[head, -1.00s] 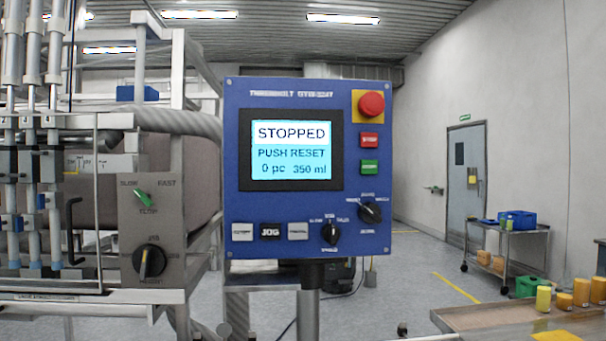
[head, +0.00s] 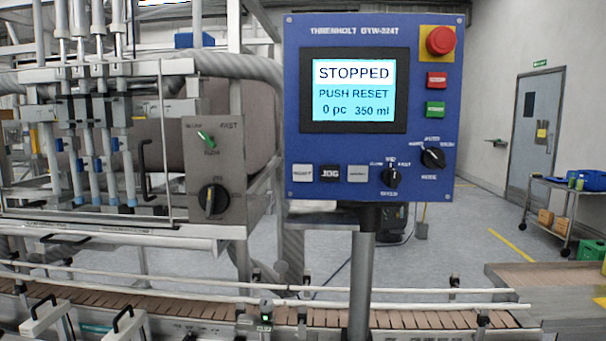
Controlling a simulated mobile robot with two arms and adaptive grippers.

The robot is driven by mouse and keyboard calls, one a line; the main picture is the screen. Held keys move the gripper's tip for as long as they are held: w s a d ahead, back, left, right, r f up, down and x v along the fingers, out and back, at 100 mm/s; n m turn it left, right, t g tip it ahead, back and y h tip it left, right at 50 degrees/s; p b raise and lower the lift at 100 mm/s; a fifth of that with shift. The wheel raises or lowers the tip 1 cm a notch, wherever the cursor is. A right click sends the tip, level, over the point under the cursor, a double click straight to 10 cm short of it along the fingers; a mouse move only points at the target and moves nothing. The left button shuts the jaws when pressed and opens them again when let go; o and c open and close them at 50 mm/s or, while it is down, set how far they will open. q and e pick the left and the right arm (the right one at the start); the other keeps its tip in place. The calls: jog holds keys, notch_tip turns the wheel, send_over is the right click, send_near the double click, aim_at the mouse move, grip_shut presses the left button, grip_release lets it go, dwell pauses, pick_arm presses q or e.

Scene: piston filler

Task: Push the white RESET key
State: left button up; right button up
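The blue control panel (head: 470,100) stands upright on a grey post. Its screen (head: 353,92) reads STOPPED, PUSH RESET, 0 pc, 350 ml. A row of keys runs along the panel's lower left: a white key (head: 303,173), the black JOG key (head: 330,173) and another white key (head: 358,173). The small lettering on the two white keys is too blurred to read surely; the left one looks like a short word such as RESET. Neither of my grippers is in view.
A red emergency button (head: 440,41), red key (head: 437,81), green key (head: 435,109) and two black knobs share the panel. A conveyor (head: 400,318) with guide rails runs in front below. A grey selector box (head: 214,170) is at left. The space before the panel looks clear.

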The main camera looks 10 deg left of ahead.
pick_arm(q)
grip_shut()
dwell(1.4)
